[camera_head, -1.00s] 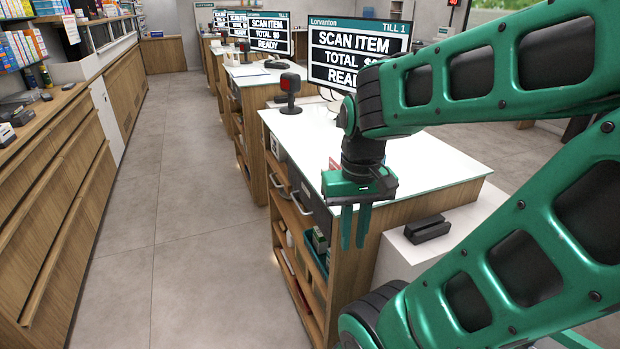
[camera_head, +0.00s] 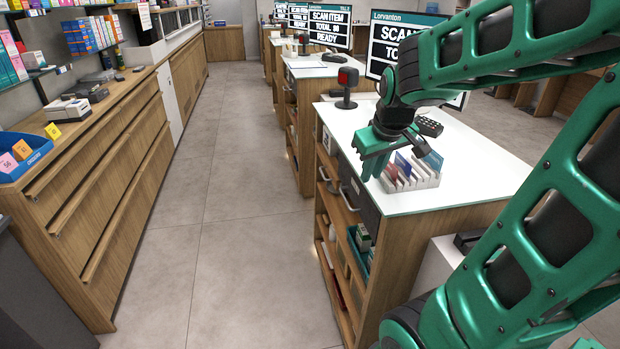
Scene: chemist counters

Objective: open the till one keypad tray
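The near counter (camera_head: 470,185) has a white top and a wooden front on the aisle side. Its upper drawers include a dark-fronted drawer (camera_head: 362,198) with a pale bar handle (camera_head: 347,200), and another bar handle (camera_head: 326,172) farther along. These drawers look shut; I cannot tell which one is the keypad tray. A dark keypad (camera_head: 428,126) lies on the counter top. My gripper (camera_head: 371,168) is above the counter's aisle edge, fingers pointing down and left, apart from the handles as far as I can see. Its fingers overlap in view, so their gap is unclear. I see nothing held.
A white card rack (camera_head: 425,181) stands on the counter beside my gripper. A scanner on a stand (camera_head: 346,88) and the till screen (camera_head: 385,50) are behind. Open shelves (camera_head: 345,262) hold goods below. The aisle floor (camera_head: 230,240) is clear. A blue bin (camera_head: 30,165) sits left.

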